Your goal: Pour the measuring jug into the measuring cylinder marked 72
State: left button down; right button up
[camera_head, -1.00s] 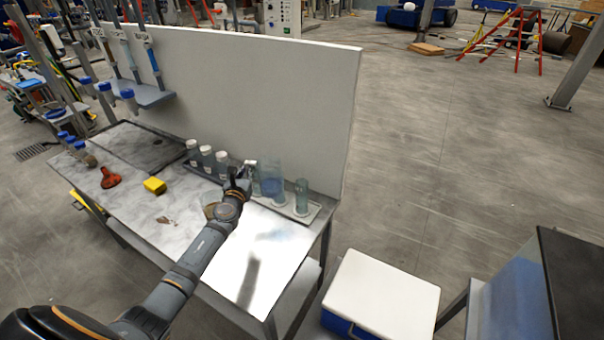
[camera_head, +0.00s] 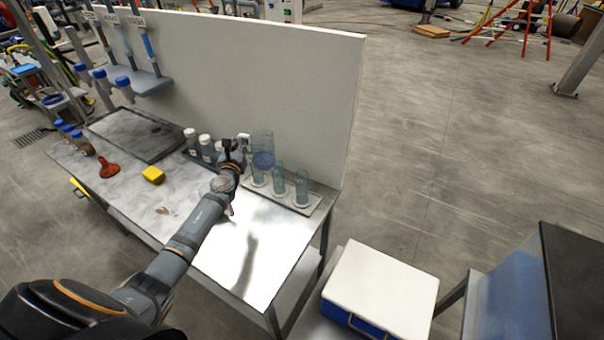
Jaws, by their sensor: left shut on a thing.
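The measuring jug (camera_head: 262,146) is clear, with a bluish area low in it. My left gripper (camera_head: 242,143) is shut on the jug at its left side and holds it above the bench, behind the cylinders in the picture. The jug looks about upright. Three clear greenish measuring cylinders stand in a row on a pale tray (camera_head: 302,208): a left one (camera_head: 258,177) just below the jug, a middle one (camera_head: 278,181) and a right one (camera_head: 301,189). Their markings are too small to read, so I cannot tell which is 72. My right gripper is not in view.
Several white-capped bottles (camera_head: 205,143) stand in a dark rack left of my gripper. A yellow block (camera_head: 153,175) and a red funnel-like thing (camera_head: 109,170) lie farther left. A tall white panel (camera_head: 270,75) closes the bench's back. The bright front bench top (camera_head: 250,250) is clear.

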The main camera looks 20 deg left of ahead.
aim_at(255, 130)
pick_arm(q)
jog(key=shift+w+r, duration=0.15)
jog(key=shift+w, duration=0.05)
jog(key=r+m+p, duration=0.1)
jog(key=d+r+m+p, duration=0.2)
jog(key=r, duration=0.1)
jog(key=shift+d+r+t+y, duration=0.1)
jog(key=shift+t+y, duration=0.2)
jog(key=shift+d+r+m, duration=0.2)
jog(key=shift+r+m, duration=0.05)
jog(key=shift+m, duration=0.15)
jog(key=shift+w+d+f+m, duration=0.15)
jog(key=shift+d+f+m, duration=0.05)
jog(key=shift+d+m, duration=0.2)
jog(key=d+m, duration=0.1)
jog(key=d+r+m+t, duration=0.1)
jog(key=shift+w+d+m, duration=0.1)
jog(key=shift+d+m, duration=0.15)
jog(key=shift+m, duration=0.05)
jog(key=shift+w+d+r+m+t+h+b, duration=0.1)
jog(key=shift+d+m+t+h+b, duration=0.2)
jog(key=shift+d+m, duration=0.8)
jog(key=shift+w+d+r+m+t+h+b, duration=0.15)
jog(key=shift+d+m+t+h+b, duration=0.25)
jog(key=shift+m, duration=1.15)
jog(key=shift+w+d+r+m+t+h+b, duration=0.15)
jog(key=shift+d+m+h, duration=0.25)
jog(key=shift+d+m, duration=0.75)
